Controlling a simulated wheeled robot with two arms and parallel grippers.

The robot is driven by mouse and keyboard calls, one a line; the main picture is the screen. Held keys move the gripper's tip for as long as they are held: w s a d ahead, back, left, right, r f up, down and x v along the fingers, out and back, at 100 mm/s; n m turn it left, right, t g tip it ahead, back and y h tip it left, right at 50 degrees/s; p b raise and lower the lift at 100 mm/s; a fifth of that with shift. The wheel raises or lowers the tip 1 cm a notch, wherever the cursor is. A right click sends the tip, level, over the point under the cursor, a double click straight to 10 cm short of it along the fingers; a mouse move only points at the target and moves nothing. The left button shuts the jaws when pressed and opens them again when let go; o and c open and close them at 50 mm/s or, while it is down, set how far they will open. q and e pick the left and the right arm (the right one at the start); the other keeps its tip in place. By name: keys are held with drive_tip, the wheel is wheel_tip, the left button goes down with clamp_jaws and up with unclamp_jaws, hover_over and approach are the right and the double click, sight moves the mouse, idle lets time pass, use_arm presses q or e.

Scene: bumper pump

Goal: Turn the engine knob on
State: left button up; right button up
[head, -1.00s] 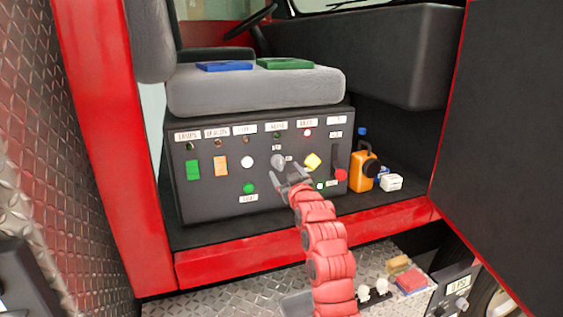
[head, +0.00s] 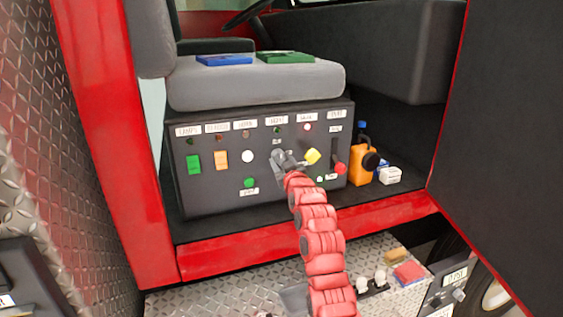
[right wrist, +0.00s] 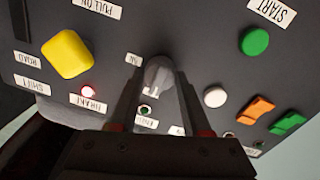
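The engine knob, a small grey round knob (head: 277,157), sits in the middle of the dark control panel (head: 215,198) under the seat. My right gripper (head: 285,160) is at the knob. In the right wrist view the knob (right wrist: 159,73) lies between the two finger ends of my gripper (right wrist: 162,82), one finger on each side. I cannot tell whether the fingers press on it. A small label, partly hidden, is beside the knob. My left gripper is not in view.
A yellow knob (head: 312,156) is close to the right of my gripper, with a red-handled lever (head: 340,168) beyond it. A white button (head: 248,156), a green button (head: 250,183) and orange and green switches are to the left. An orange can (head: 362,172) stands right of the panel.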

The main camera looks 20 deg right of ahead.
clamp_jaws()
drive_tip(key=shift+f+m+b, duration=0.15)
drive_tip(key=shift+m+b, duration=0.35)
drive_tip(key=shift+b, duration=0.35)
drive_tip(key=m+b, duration=0.5)
drive_tip(key=b, duration=0.1)
drive_tip(key=shift+m+b, duration=0.3)
drive_tip(key=m+b, duration=0.3)
drive_tip(key=m, duration=0.2)
drive_tip(key=shift+g+y+b, duration=0.3)
drive_tip(key=shift+b, duration=0.1)
drive_tip(key=m+b, duration=0.1)
drive_tip(key=m, duration=0.2)
drive_tip(key=shift+b, duration=0.35)
drive_tip(key=shift+r+m+y+b, duration=0.15)
drive_tip(key=shift+m+b, duration=0.1)
drive_tip(key=shift+m, duration=0.35)
drive_tip(key=shift+r+m+y+b, duration=0.15)
drive_tip(key=shift+m+b, duration=0.1)
drive_tip(key=shift+m, duration=0.35)
drive_tip(key=o, duration=0.6)
unclamp_jaws()
